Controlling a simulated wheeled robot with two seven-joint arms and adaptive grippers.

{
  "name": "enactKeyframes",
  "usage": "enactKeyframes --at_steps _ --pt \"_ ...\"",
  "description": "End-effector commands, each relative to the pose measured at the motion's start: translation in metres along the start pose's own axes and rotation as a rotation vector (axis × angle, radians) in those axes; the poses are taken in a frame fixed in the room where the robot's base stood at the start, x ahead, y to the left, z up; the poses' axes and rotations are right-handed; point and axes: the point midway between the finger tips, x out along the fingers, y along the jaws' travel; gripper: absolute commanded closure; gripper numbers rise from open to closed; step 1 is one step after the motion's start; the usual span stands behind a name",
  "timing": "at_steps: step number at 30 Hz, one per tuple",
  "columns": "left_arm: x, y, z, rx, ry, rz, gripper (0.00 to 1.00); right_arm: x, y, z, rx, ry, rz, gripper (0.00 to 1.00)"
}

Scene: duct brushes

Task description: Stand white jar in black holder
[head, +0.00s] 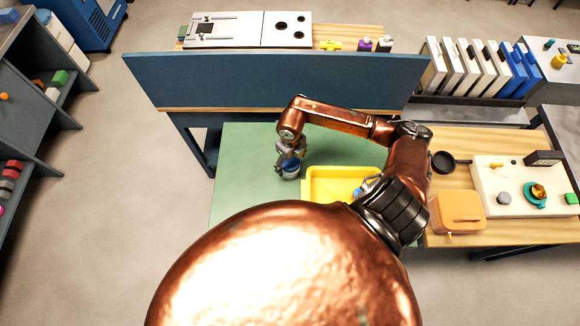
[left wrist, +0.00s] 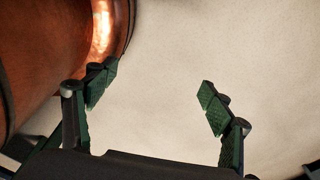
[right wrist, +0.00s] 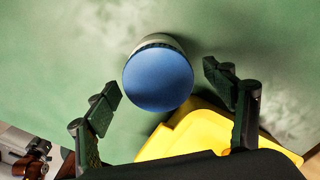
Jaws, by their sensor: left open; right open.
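A jar with a round blue lid (right wrist: 158,80) and a pale body stands on the green mat. In the head view its blue part (head: 290,174) shows under my right gripper (head: 289,160). In the right wrist view this gripper (right wrist: 163,88) is open, with the jar ahead between its fingertips and gaps on both sides. A round black cup-like holder (head: 443,161) sits on the wooden table at the right. My left gripper (left wrist: 157,90) is open and empty over pale floor; it is hidden in the head view.
A yellow tray (head: 318,187) lies just right of the jar, and a blue item (head: 362,187) shows at its right side. A blue panel (head: 280,82) stands behind the mat. An orange box (head: 460,207) and a cream board (head: 522,180) occupy the right table.

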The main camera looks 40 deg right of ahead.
Motion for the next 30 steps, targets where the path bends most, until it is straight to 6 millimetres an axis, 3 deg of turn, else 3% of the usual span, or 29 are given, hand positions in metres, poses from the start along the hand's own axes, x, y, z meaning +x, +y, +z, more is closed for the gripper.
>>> enactKeyframes --at_steps 4,7,11,16,30 --pt "-0.007 -0.002 -0.002 0.001 0.002 -0.002 0.25 0.023 0.002 -0.002 0.002 0.003 0.002 0.24" --pt "-0.007 -0.004 -0.018 0.005 0.021 -0.004 0.25 0.034 0.001 -0.002 0.002 0.003 0.001 0.24" --pt "-0.007 -0.005 -0.034 0.008 0.043 -0.005 0.25 0.039 0.001 -0.001 0.0 0.001 -0.001 0.24" --pt "-0.007 -0.005 -0.03 0.007 0.038 -0.005 0.25 0.039 0.001 -0.001 -0.001 0.0 -0.001 0.24" --pt "-0.007 -0.004 -0.014 0.004 0.017 -0.003 0.25 0.039 0.001 -0.002 0.0 0.001 -0.001 0.56"
